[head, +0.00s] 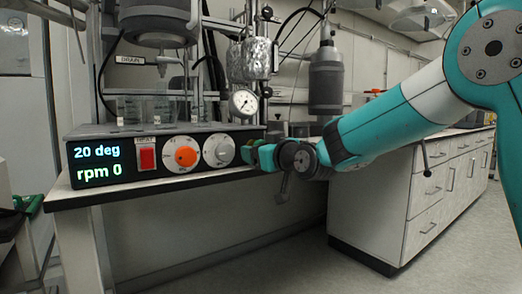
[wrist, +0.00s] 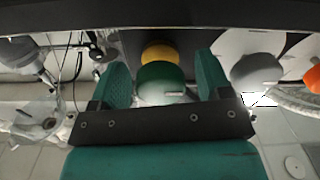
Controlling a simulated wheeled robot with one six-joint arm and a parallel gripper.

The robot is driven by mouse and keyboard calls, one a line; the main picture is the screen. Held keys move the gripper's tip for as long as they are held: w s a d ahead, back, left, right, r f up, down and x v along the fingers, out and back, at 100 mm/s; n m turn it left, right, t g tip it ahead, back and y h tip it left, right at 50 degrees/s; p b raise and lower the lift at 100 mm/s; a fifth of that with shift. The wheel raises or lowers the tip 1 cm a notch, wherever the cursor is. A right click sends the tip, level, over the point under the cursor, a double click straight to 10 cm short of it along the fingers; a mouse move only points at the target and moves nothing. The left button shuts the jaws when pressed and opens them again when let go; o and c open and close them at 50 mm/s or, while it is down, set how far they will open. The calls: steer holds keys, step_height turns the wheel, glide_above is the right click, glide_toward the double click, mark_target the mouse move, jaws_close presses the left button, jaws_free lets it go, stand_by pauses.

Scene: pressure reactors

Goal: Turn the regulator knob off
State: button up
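A round green knob (wrist: 160,84) with a pale mark shows in the wrist view, with a yellow round part (wrist: 162,53) behind it. I take the green knob to be the regulator knob. My gripper (wrist: 160,80) is open, with one teal finger on each side of the green knob and narrow gaps between. In the head view my gripper (head: 258,154) is at the right end of the grey control box (head: 150,128). There the fingers and arm largely hide the green knob.
The control box carries a display (head: 98,162) reading 20 deg and rpm 0, a red switch (head: 147,159), an orange knob (head: 186,157) and a grey-white knob (head: 219,151). A pressure gauge (head: 243,102) hangs above. White drawers (head: 410,195) stand at right.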

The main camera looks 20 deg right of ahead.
steer(key=shift+r, duration=0.1)
steer(key=v, duration=1.7)
steer(key=shift+s, duration=0.2)
steer(key=s+a+f+n+g+y, duration=0.2)
steer(key=s+a+f+g, duration=0.7)
steer(key=a+f, duration=0.1)
steer(key=s+f+g+h+p, duration=0.2)
steer(key=s+f+g+h, duration=0.25)
steer(key=s+g, duration=0.65)
step_height(320, 180, up, 35)
steer(key=s+t+y+p, duration=0.1)
steer(key=s+t+p, duration=0.1)
steer(key=p, duration=3.3)
steer(key=shift+s+m+t, duration=0.3)
steer(key=shift+s+t, duration=0.1)
